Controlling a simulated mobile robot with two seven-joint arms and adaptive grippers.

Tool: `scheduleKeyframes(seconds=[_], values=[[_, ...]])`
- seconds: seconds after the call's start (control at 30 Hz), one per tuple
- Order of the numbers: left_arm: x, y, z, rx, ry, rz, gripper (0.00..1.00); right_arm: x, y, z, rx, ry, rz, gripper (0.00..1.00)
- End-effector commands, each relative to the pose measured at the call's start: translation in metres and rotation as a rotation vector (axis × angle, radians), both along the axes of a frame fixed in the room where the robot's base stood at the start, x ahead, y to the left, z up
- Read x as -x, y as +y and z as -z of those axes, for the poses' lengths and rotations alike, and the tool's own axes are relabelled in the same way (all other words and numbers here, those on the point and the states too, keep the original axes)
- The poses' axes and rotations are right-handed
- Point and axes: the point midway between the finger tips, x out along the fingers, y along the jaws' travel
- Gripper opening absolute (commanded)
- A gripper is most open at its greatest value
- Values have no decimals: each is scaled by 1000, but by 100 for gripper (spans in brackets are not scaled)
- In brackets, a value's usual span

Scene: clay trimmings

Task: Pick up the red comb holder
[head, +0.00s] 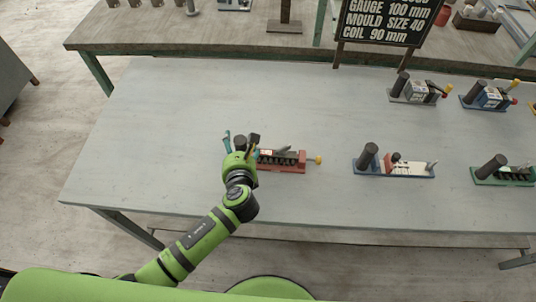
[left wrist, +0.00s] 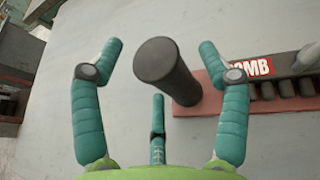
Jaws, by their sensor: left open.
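The red comb holder (head: 285,169) lies on the grey table, with a dark upright post at its left end and a row of dark slots. In the left wrist view its red base (left wrist: 280,106) carries a label reading "OMB", partly cut by a finger. The dark post (left wrist: 168,72) stands in the gap between my teal fingers. My left gripper (head: 240,142) is open at the left end of the holder and hides part of it in the head view. I cannot tell whether any finger touches the holder. My right gripper is not in view.
A blue-based holder (head: 395,170) and a green-based holder (head: 503,178) stand to the right. More holders (head: 418,91) (head: 488,97) stand behind them. A dark sign (head: 390,18) stands at the back. The table's left part is clear.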

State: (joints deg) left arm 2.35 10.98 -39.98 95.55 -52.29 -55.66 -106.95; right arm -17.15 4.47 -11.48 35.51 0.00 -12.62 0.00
Motion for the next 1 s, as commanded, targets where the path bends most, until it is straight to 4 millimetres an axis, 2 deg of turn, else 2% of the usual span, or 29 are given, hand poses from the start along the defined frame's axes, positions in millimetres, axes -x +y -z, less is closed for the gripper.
scheduleKeyframes(seconds=[0.27, 0.3, 0.47, 0.5, 0.83, 1.0], values=[[-5, 1, 2, 2, 1, 0, 75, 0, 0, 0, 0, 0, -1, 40], [-5, 1, 2, 2, 1, 0, 67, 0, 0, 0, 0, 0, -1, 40], [-4, 1, 2, 3, 0, 0, 3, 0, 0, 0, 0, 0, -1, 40], [-4, 1, 2, 3, 0, 0, 0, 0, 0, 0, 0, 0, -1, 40], [-5, 0, -1, 6, -4, -1, 0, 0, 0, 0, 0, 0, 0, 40], [-6, 0, -14, 7, -7, 0, 0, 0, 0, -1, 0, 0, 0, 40]])
